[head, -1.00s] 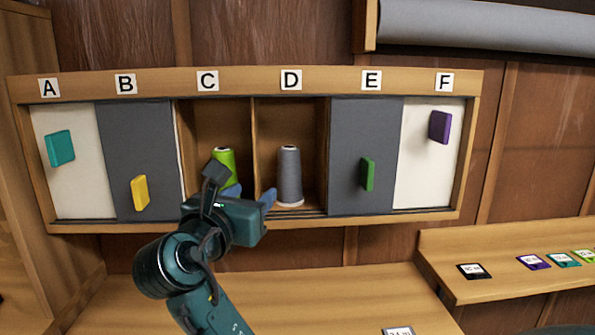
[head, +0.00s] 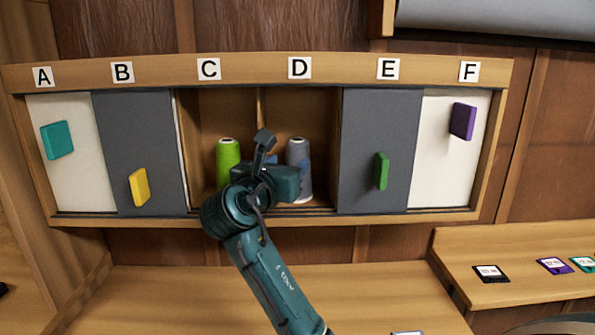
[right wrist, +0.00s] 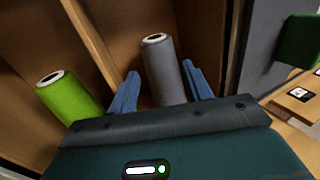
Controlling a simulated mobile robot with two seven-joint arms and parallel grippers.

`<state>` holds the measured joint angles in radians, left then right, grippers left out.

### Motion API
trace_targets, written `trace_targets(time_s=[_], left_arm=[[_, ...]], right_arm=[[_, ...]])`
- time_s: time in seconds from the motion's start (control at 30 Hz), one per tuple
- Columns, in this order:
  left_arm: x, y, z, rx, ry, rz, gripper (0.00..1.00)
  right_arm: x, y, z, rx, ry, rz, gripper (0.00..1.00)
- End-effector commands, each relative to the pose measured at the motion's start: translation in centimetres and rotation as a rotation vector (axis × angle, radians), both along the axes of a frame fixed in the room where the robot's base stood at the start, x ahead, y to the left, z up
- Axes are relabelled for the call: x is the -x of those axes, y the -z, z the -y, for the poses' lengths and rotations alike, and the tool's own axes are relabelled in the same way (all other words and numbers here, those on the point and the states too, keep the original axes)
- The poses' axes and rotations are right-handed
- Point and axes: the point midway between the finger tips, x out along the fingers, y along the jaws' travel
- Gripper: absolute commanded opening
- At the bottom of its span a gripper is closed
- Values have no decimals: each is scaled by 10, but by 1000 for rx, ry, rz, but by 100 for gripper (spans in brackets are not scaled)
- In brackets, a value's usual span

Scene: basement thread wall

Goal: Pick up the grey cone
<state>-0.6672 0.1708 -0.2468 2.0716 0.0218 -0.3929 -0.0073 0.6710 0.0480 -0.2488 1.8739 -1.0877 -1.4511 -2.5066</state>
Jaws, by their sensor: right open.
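The grey cone (head: 299,163) stands upright in compartment D of the wall cabinet, partly hidden by my right gripper in the head view. In the right wrist view the grey cone (right wrist: 163,72) shows between the two blue fingers. My right gripper (head: 287,166) is open in front of compartments C and D. In the right wrist view its fingertips (right wrist: 161,69) lie to either side of the cone's lower part, with gaps visible. Whether they touch it I cannot tell. My left gripper is not in view.
A lime green cone (head: 228,158) stands in compartment C, left of a thin divider (head: 261,105). Closed grey door panel E (head: 360,150) with a green handle (head: 381,171) borders D on the right. A ledge with cards (head: 490,273) is at the lower right.

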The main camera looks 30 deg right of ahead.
Motion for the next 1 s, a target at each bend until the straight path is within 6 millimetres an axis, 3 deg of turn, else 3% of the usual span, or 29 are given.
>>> trace_targets(time_s=[0.3,0.57,1.0], left_arm=[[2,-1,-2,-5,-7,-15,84],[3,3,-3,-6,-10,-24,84],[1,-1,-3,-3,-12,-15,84]], right_arm=[[-26,1,35,3,3,-2,50],[-29,2,38,1,1,-2,50],[-28,1,37,2,1,-1,18]])
